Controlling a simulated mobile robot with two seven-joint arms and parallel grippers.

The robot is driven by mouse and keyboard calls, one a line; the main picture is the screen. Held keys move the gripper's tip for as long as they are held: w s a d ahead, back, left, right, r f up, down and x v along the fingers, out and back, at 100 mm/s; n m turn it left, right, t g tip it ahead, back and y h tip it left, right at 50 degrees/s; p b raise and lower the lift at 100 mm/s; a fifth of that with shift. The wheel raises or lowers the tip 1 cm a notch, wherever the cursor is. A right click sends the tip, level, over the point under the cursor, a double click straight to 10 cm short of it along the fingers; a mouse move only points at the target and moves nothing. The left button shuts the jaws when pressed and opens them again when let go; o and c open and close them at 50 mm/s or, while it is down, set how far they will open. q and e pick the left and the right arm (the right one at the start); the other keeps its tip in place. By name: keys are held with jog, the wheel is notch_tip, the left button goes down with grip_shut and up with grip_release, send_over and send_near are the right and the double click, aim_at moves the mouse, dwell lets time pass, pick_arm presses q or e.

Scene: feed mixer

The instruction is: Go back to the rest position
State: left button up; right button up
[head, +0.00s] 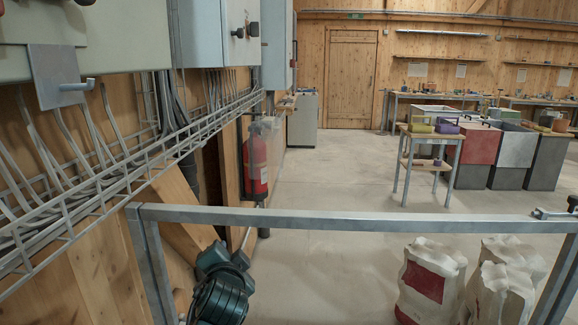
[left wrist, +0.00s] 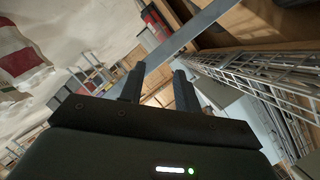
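My left gripper (left wrist: 160,74) shows in the left wrist view. Its two dark fingers stand apart, with nothing held between them. A grey metal rail (left wrist: 196,30) crosses behind the fingers, and a wire cable tray (left wrist: 265,72) runs to their right. I cannot clearly make out the left gripper in the head view. My right gripper is in neither view.
In the head view a grey rail frame (head: 350,220) spans the front. The cable tray (head: 130,173) lines the left wall, near a fire extinguisher (head: 257,165). White sacks (head: 428,280) stand right, beyond the rail. A small table (head: 431,166) stands farther back. The middle floor is clear.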

pick_arm(q)
jog(key=s+f+n+g+h, duration=0.1)
jog(key=s+f+h, duration=0.1)
jog(key=s+f, duration=0.5)
jog(key=s+f+n+g+h, duration=0.1)
jog(key=s+f, duration=0.3)
jog(key=f, duration=0.5)
jog(key=s+a+f+n+g+h, duration=0.1)
jog(key=s+f, duration=0.3)
jog(key=s, duration=0.5)
jog(key=s+f+n+h+p, duration=0.1)
jog(key=s+f+n+h, duration=0.1)
jog(key=s, duration=0.8)
notch_tip(320, 180, down, 2)
jog(key=shift+a+n+g+p, duration=0.3)
jog(key=shift+a+n+g, duration=0.1)
jog(key=shift+n, duration=0.1)
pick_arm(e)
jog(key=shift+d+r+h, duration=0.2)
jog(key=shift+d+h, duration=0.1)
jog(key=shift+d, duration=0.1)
pick_arm(q)
jog(key=shift+s, duration=0.1)
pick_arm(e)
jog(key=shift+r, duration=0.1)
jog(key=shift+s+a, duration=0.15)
